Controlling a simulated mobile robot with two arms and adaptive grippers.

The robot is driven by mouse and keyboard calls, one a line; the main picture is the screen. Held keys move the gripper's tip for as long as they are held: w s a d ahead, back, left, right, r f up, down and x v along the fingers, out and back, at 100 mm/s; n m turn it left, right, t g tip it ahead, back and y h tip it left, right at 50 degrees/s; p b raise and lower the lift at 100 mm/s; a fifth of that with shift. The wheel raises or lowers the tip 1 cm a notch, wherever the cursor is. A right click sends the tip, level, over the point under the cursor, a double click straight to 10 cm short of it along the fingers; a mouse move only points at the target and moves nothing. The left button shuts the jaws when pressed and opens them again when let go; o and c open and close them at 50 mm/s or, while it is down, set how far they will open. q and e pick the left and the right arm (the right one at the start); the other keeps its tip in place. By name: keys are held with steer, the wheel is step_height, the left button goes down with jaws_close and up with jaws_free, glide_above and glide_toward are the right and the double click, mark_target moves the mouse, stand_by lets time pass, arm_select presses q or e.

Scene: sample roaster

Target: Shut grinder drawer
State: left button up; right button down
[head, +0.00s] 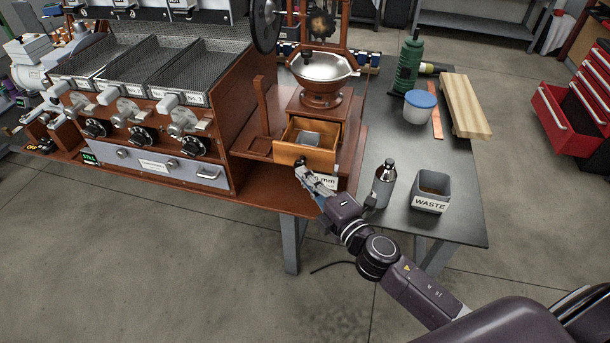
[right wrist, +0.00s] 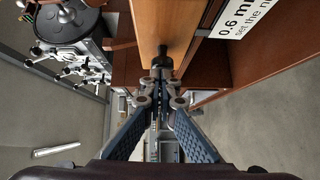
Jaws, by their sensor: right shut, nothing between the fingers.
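The grinder (head: 321,98) is a wooden box with a silver bowl on top. Its wooden drawer (head: 304,157) stands pulled out at the front, with a small grey thing lying inside. In the right wrist view the drawer front (right wrist: 163,22) is a pale wooden strip with a dark knob (right wrist: 162,62). My right gripper (head: 303,169) is just in front of the drawer, with its fingers shut and empty. In the right wrist view the fingertips (right wrist: 162,83) are right at the knob; whether they touch it I cannot tell. My left gripper is out of view.
A dark bottle (head: 384,183) and a grey waste bin (head: 432,190) stand right of my right gripper on the grey table (head: 395,222). A blue-lidded tub (head: 418,106) and a wooden block (head: 465,106) are farther back. The roaster's metal trays (head: 140,72) are at left.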

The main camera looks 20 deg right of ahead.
mark_target(320, 142)
steer(key=w+d, duration=0.2)
steer(key=w, duration=0.1)
steer(key=w+d, duration=0.2)
steer(key=w, duration=0.1)
steer(key=w+d+b, duration=0.1)
steer(key=w+d, duration=0.1)
steer(key=w, duration=0.2)
steer(key=shift+d+f, duration=0.1)
steer(key=shift+d, duration=0.25)
steer(key=shift+w+d, duration=0.25)
steer(key=shift+d+r, duration=0.1)
steer(key=shift+r, duration=0.15)
